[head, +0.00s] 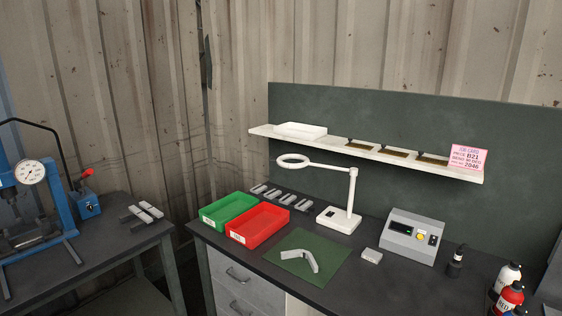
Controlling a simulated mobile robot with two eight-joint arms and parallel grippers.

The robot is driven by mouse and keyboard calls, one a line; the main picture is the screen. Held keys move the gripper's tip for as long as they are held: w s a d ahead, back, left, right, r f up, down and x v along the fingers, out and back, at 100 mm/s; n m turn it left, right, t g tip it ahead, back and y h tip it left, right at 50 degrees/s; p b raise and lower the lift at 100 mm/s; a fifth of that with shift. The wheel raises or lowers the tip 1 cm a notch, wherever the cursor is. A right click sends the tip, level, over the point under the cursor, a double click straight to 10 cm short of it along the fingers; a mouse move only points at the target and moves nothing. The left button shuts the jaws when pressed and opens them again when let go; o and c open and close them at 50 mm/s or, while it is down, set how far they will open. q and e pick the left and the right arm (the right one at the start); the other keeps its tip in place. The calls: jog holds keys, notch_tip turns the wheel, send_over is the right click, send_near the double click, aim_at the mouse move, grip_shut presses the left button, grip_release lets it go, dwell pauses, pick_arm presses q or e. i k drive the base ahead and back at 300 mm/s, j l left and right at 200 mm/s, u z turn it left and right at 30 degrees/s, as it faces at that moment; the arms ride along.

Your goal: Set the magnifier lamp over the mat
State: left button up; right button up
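The white magnifier lamp (351,192) stands upright on the dark workbench, its square base behind the mat's right back corner. Its arm reaches left from the post, and the ring head (293,161) hangs above the bench behind the mat and the red bin. The green mat (293,265) lies flat near the bench's front edge. A grey angled metal part (301,257) rests on it. Neither of my grippers shows in the head view.
Green (228,211) and red (259,226) bins stand left of the mat. A small grey block (371,256) and a grey control box (412,236) are to its right. Bottles (507,288) stand at the right. A white shelf (380,157) hangs behind. Another table (88,262) is at left.

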aim_at(354, 171)
jog(key=i+z, duration=0.15)
jog(key=z, duration=0.3)
jog(key=i+j+z, duration=0.1)
jog(key=z, duration=0.35)
jog(key=i+j+z, duration=0.35)
jog(key=j, duration=0.25)
jog(key=i+j+z, duration=0.2)
jog(key=i+j, duration=0.05)
jog(key=j, duration=0.1)
